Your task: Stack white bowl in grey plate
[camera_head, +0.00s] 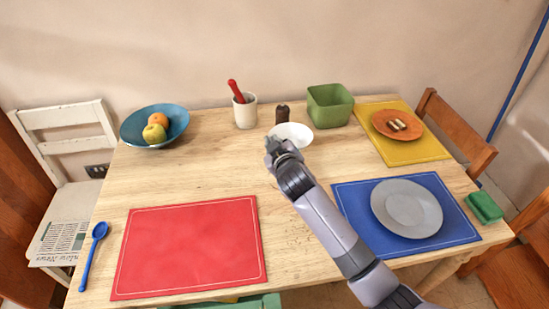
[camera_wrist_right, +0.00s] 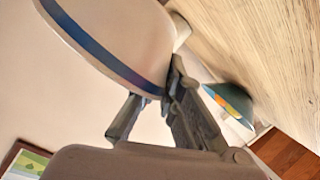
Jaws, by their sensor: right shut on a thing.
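The white bowl (camera_head: 298,132) is near the back middle of the table, partly hidden behind my right gripper (camera_head: 275,148). In the right wrist view the bowl (camera_wrist_right: 125,40) is large and pale with a blue band, and my right gripper (camera_wrist_right: 155,105) is shut on its edge. I cannot tell how far the bowl is from the table top. The grey plate (camera_head: 407,208) lies empty on the blue placemat (camera_head: 350,195) at the right front. My left gripper is not in view.
Behind the bowl stand a dark brown object (camera_head: 282,114), a white cup (camera_head: 245,112) with a red-handled tool and a green square container (camera_head: 330,106). An orange plate (camera_head: 380,122) is on the yellow placemat (camera_head: 425,150). The red placemat (camera_head: 190,245) is empty.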

